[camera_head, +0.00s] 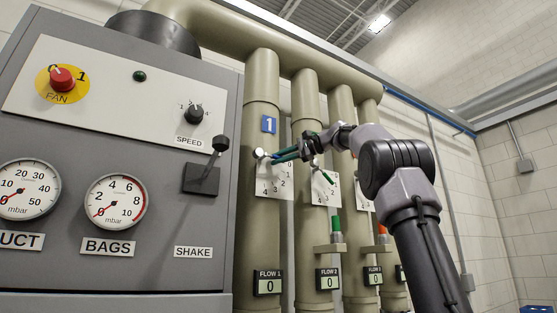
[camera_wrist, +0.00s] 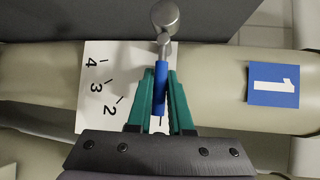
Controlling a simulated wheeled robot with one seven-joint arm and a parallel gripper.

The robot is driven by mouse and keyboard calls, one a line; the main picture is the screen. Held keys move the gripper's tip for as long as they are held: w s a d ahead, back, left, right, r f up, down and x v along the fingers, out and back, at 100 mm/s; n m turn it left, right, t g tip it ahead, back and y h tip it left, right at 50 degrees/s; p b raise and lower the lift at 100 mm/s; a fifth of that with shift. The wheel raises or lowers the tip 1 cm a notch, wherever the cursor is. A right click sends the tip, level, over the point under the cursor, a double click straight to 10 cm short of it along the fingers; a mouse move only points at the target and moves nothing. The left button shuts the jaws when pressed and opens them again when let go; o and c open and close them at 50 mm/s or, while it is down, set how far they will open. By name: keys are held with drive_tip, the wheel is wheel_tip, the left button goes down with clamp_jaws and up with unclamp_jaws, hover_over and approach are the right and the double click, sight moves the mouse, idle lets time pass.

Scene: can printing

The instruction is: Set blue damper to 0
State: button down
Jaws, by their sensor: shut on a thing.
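The blue damper lever (camera_wrist: 161,92) is on the pipe with the blue "1" sign (camera_wrist: 273,85). Its grey pivot knob (camera_wrist: 165,14) stands out from the pipe. My gripper (camera_wrist: 160,76) is shut on the blue handle, with a teal finger on each side. In the head view my gripper (camera_head: 299,152) reaches the handle (camera_head: 284,157) from the right. The white scale plate (camera_wrist: 130,55) shows 2, 3 and 4 in the wrist view. The handle lines up with a tick just beyond its end, whose number is hidden there. A 1 shows below the handle in the head view.
A second scale with a green lever (camera_head: 326,176) is on the pipe to the right. Green (camera_head: 337,230) and orange-topped (camera_head: 382,232) parts stand lower down. A grey control panel (camera_head: 120,255) with gauges and a shake lever (camera_head: 217,150) is at left. The FLOW 1 display (camera_head: 269,284) reads 0.

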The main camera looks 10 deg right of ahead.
drive_tip(key=c, duration=0.8)
unclamp_jaws()
drive_tip(key=shift+c, duration=0.2)
drive_tip(key=v, duration=1)
drive_tip(key=shift+s+d, duration=0.25)
drive_tip(key=shift+d, duration=0.05)
drive_tip(key=s+a+f+n+h, duration=0.1)
drive_tip(key=s+f+h, duration=0.2)
drive_tip(key=s+f, duration=0.5)
drive_tip(key=s+a+f+n+g+h, duration=0.1)
drive_tip(key=s+f+h, duration=0.3)
drive_tip(key=f, duration=2)
drive_tip(key=s+a+f+n+g+h, duration=0.1)
drive_tip(key=s+f+h, duration=0.3)
drive_tip(key=s+f, duration=0.8)
wheel_tip(320, 180, down, 5)
drive_tip(key=shift+n, duration=0.7)
